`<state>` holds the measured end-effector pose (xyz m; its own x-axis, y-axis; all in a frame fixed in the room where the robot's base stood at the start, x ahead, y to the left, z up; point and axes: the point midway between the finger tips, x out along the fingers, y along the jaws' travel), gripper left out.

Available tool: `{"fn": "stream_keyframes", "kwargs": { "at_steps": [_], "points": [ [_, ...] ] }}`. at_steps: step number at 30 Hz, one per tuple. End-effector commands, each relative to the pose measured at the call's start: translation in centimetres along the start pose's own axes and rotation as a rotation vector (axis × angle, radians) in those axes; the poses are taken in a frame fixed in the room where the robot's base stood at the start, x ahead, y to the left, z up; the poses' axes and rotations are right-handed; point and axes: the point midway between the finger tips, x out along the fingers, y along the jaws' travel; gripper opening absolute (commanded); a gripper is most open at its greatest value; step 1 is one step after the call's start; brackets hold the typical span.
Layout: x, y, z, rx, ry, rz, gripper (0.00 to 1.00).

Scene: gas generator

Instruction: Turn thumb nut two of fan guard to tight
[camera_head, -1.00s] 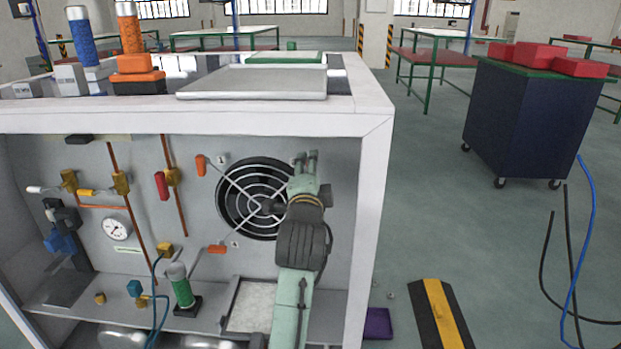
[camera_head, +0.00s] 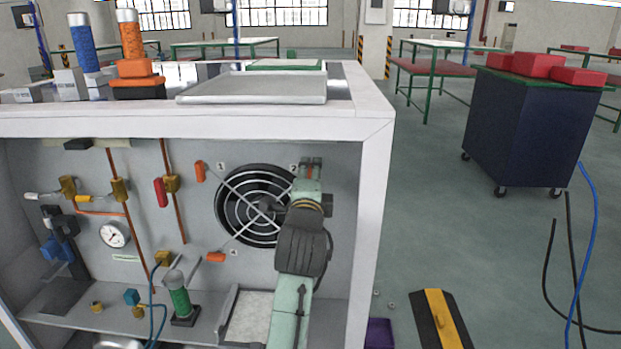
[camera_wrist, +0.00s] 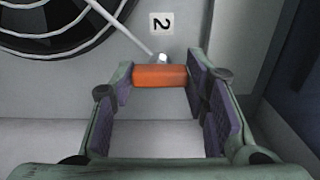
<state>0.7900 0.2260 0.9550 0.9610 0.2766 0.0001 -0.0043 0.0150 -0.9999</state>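Thumb nut two is an orange bar (camera_wrist: 160,76) below the label 2 (camera_wrist: 160,22) in the wrist view. It lies crosswise at the end of a thin fan-guard rod. My gripper (camera_wrist: 160,84) is open with its fingertips on either side of the nut, close to its two ends; no firm contact is clear. In the head view my gripper (camera_head: 311,170) is at the upper right of the fan guard (camera_head: 240,207) and mostly hides nut two. Other orange nuts sit at the upper left (camera_head: 200,171) and lower left (camera_head: 216,257) of the guard.
The white cabinet frame's right post (camera_head: 370,200) stands right of my arm. Its top edge (camera_head: 200,122) runs above. A green cylinder (camera_head: 179,297) and a gauge (camera_head: 114,234) are to the left. A dark cart (camera_head: 525,130) stands farther off on the right.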

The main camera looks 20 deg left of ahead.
Motion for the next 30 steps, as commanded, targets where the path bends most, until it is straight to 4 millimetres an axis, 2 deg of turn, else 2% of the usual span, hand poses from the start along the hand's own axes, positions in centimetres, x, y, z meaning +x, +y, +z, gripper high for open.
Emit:
{"fn": "stream_keyframes", "kwargs": {
  "at_steps": [9,19,30],
  "points": [
    [0.0,0.0,0.0,0.000,0.001,0.000,0.62],
    [-0.4,0.0,0.0,-0.001,0.000,-0.001,0.62],
    [-6.0,0.0,0.0,0.000,0.001,-0.001,0.62]
  ]
}}
